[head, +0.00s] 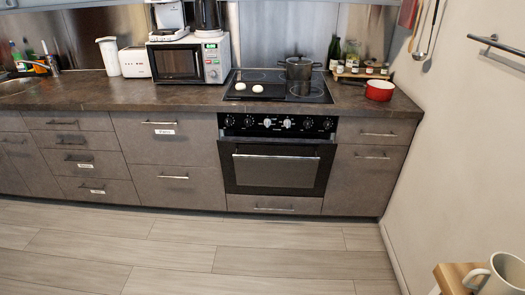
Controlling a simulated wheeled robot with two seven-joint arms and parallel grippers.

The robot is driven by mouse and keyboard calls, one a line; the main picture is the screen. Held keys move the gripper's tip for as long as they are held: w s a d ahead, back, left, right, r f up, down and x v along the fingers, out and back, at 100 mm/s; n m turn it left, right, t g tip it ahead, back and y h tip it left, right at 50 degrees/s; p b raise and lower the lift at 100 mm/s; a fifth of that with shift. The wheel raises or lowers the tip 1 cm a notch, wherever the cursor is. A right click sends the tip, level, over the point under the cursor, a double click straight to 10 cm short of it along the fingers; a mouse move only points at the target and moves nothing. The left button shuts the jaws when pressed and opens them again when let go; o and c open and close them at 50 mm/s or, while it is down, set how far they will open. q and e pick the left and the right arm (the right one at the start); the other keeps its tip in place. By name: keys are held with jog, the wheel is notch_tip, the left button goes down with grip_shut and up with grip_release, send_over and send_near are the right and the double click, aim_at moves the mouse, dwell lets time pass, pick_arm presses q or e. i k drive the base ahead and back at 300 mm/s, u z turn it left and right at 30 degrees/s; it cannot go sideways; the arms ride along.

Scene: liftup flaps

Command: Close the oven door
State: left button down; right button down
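The oven (233,124) is built into the lower cabinets under the cooktop, with a row of knobs along its front panel. Its black oven door (229,172) has a dark window and a horizontal metal handle (276,156) near the top. The door is near upright. Its top edge looks slightly wider than the panel above and seems tilted a little outward, as if ajar; the gap itself is hard to make out. Neither of my grippers is in view.
The wooden floor before the oven is clear. On the counter (190,99) are a microwave (180,64), a dark pot (298,69) and a red pan (379,90). A mug (505,275) stands on a wooden surface (450,276) at lower right, beside the right wall.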

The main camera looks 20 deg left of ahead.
aim_at(300, 167)
jog(key=u, duration=0.45)
jog(key=i, duration=0.9)
jog(key=z, duration=0.45)
jog(key=i, duration=0.8)
jog(key=z, duration=0.65)
